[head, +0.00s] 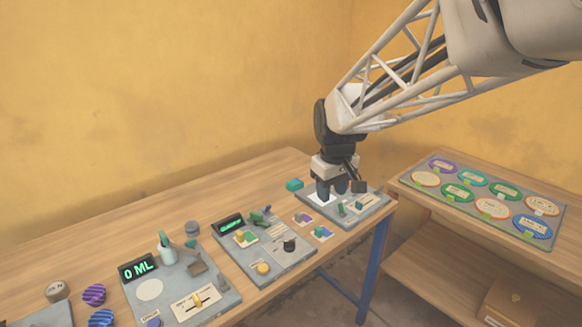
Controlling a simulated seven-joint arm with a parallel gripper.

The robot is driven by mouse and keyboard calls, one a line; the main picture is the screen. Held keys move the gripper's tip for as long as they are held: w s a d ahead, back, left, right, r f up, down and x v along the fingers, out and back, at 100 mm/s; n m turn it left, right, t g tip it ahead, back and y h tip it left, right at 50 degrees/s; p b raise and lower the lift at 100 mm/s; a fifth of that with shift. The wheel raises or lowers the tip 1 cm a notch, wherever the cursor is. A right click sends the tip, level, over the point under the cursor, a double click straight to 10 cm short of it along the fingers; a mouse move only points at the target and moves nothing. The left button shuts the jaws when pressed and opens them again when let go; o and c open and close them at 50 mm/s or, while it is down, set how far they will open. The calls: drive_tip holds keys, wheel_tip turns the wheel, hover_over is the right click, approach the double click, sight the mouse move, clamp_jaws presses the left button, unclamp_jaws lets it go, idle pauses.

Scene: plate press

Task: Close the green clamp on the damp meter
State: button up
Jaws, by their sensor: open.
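My gripper (333,190) points down over the right-hand grey panel (318,221), at its back edge. Its dark fingers are apart, and I see nothing held between them. A white square (320,200) lies on that panel beside the fingers. Small green parts (342,210) stand near the panel's front, by a pale label. The middle grey panel (285,268) has a lit green display (229,224) and a green lever-like part (260,216). I cannot tell which panel is the damp meter or which green part is its clamp; the labels are too small to read.
A panel reading "0 ML" (139,267) stands at the left with a bottle and a yellow slider. Small coloured blocks (302,218) lie between the middle and right panels. A teal block (295,185) lies behind. A side table holds a board of round plates (425,178).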

drive_tip(key=w+a+f+n, duration=0.3)
drive_tip(key=w+a+f, duration=0.3)
drive_tip(key=w+a, duration=0.45)
drive_tip(key=n+g, duration=0.1)
drive_tip(key=n, duration=0.2)
hover_over(256, 214)
wheel_tip(256, 214, down, 9)
drive_tip(key=shift+w+f, duration=0.1)
drive_tip(key=shift+f, duration=0.1)
drive_tip(key=shift+f, duration=3.85)
clamp_jaws()
